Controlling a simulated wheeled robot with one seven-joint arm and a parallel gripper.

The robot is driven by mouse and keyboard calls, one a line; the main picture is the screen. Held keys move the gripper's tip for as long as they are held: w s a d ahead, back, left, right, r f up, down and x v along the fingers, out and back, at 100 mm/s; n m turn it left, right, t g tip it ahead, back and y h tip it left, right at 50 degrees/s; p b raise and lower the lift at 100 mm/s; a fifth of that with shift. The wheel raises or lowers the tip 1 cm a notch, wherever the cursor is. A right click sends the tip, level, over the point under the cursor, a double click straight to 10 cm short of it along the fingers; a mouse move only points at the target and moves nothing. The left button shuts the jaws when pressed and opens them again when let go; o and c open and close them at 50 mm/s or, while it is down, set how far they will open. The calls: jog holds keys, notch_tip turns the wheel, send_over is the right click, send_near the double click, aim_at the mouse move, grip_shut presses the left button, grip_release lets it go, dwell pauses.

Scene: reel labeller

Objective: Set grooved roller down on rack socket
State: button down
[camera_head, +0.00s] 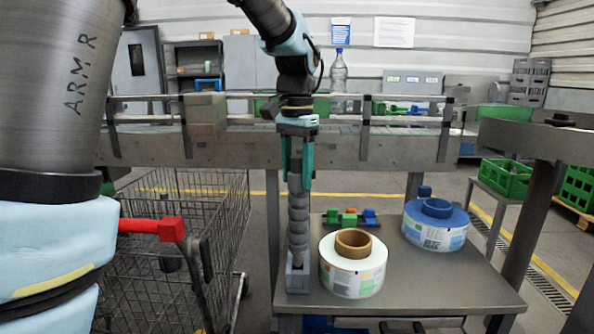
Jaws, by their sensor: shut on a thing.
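My gripper (298,170) points down, its teal fingers shut on the upper end of the grooved roller (298,220). The roller is grey, has ring-like grooves and hangs nearly upright. Its lower end is at a small grey block with an opening, which I take as the rack socket (297,284), at the table's left front corner. The tip is at or inside the socket's opening; I cannot tell how deep it sits or whether it touches the bottom.
A white label reel (352,279) stands close right of the socket. A blue-topped reel (436,232) and coloured parts (350,217) are farther back on the metal table (410,283). A wire cart (170,260) stands left, and a conveyor (340,150) runs behind.

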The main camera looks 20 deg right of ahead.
aim_at(297, 189)
jog(key=shift+f+b, duration=0.95)
jog(key=shift+f, duration=0.9)
jog(key=shift+c, duration=1)
grip_release()
notch_tip(297, 189, up, 11)
jog(key=shift+f+b, duration=0.1)
jog(key=shift+b, duration=0.3)
